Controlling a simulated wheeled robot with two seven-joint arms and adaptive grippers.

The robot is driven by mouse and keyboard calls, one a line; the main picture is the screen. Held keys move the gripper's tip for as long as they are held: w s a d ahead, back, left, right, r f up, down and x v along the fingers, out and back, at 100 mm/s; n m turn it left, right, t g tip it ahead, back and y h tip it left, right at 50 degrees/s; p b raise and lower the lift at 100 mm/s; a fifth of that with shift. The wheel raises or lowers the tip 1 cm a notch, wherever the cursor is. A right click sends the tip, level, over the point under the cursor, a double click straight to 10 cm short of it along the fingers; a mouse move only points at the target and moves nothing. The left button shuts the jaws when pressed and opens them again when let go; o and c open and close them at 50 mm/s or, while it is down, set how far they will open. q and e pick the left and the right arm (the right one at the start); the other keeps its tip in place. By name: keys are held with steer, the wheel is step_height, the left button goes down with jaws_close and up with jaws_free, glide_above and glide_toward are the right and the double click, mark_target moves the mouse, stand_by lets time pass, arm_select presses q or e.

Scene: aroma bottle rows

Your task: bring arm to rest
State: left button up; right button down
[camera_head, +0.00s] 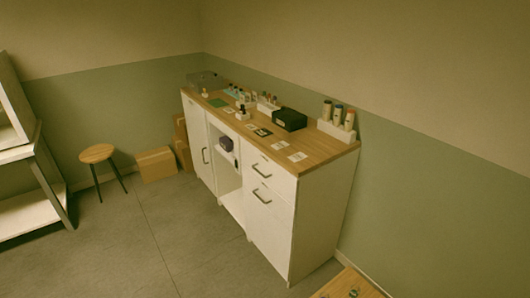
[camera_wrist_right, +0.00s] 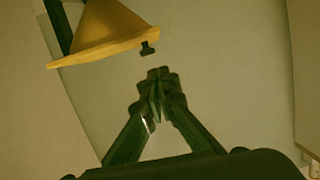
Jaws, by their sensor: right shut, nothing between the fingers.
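My right gripper (camera_wrist_right: 158,82) shows in the right wrist view with its dark fingers together and nothing between them. It hangs in free space, apart from everything around it. Neither gripper shows in the head view. The white cabinet (camera_head: 325,215) with a wooden top stands in the middle of the head view. Small bottles and cards stand and lie along its top, with a dark box (camera_head: 289,119) and a white holder (camera_head: 337,131) of several bottles toward the right end.
A yellowish flat-edged thing (camera_wrist_right: 105,38) lies beyond the fingers at upper left, unclear what. A round stool (camera_head: 97,153), cardboard box (camera_head: 156,164) and white shelf (camera_head: 30,212) stand left. A wooden surface (camera_head: 345,284) shows at the bottom edge. The grey floor between is clear.

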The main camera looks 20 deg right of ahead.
steer(key=s+a+f+n+y+p, duration=0.3)
steer(key=s+a+f+n+y, duration=0.2)
steer(key=s+a, duration=0.3)
steer(key=s+a+f+n+y+p, duration=0.3)
steer(key=s+a+f+n+y, duration=0.25)
steer(key=s+a, duration=0.2)
arm_select(q)
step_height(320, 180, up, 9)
steer(key=p, duration=0.4)
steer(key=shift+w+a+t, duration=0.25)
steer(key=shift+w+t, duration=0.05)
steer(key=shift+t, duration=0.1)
arm_select(e)
steer(key=s+a+f+n+g+y, duration=0.1)
steer(key=s+a, duration=0.3)
steer(key=s, duration=0.6)
steer(key=s+a+f+n+g+y, duration=0.1)
steer(key=s+a, duration=0.4)
steer(key=s, duration=0.5)
steer(key=s+a+f+n+g+y, duration=0.1)
steer(key=s+a+g, duration=0.3)
steer(key=s, duration=0.7)
steer(key=shift+a+n, duration=0.15)
steer(key=shift+n, duration=0.5)
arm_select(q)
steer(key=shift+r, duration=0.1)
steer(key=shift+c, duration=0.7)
